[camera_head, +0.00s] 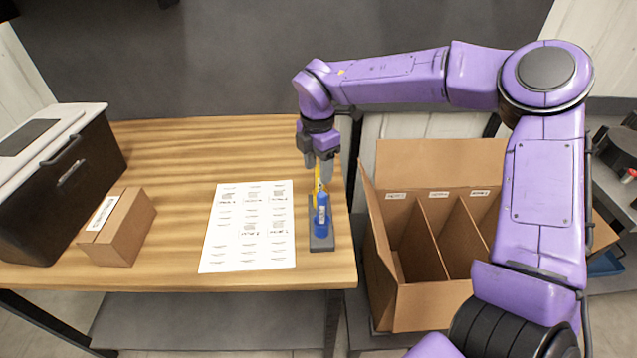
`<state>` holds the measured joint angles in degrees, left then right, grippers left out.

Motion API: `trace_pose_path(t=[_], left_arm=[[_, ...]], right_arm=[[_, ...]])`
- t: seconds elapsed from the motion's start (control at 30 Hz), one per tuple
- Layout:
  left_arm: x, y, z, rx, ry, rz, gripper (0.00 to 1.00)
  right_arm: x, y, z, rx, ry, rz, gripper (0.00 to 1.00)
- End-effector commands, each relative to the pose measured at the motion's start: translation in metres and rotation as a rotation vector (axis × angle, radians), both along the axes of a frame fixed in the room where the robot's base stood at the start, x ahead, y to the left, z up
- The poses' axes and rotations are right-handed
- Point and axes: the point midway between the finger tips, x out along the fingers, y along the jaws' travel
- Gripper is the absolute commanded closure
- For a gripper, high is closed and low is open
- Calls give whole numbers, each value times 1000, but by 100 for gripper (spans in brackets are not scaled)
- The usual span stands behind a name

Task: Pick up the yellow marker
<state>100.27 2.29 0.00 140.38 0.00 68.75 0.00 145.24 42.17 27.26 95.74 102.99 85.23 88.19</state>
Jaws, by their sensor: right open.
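A yellow marker (317,180) shows near the right edge of the wooden table, at the far end of a small grey stand. It is partly hidden by my gripper and by a blue object in front of it. My right gripper (319,172) points down at the marker, with its open fingers around or just above the marker's upper part. I cannot tell whether they touch it. The blue object (322,212), with a pale label, is on the grey stand (322,243). My left gripper is not in view.
A printed white sheet (249,228) lies left of the stand on the wooden table (180,160). A small labelled cardboard box (128,235) and a dark case with a white top (65,185) stand at left. A divided open carton (432,305) stands right of the table.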

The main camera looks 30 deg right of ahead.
Motion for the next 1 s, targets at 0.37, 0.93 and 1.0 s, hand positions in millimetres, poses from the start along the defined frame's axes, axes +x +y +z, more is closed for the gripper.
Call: trace_pose_path(t=[0.37, 0.93, 1.0], left_arm=[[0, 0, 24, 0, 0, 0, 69], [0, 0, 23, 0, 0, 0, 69], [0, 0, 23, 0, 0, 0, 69]], right_arm=[[-2, -4, -53, 1, 1, -1, 46], [-2, -4, -56, 0, -2, 0, 100], [-2, -4, -56, 0, -2, 0, 100]])
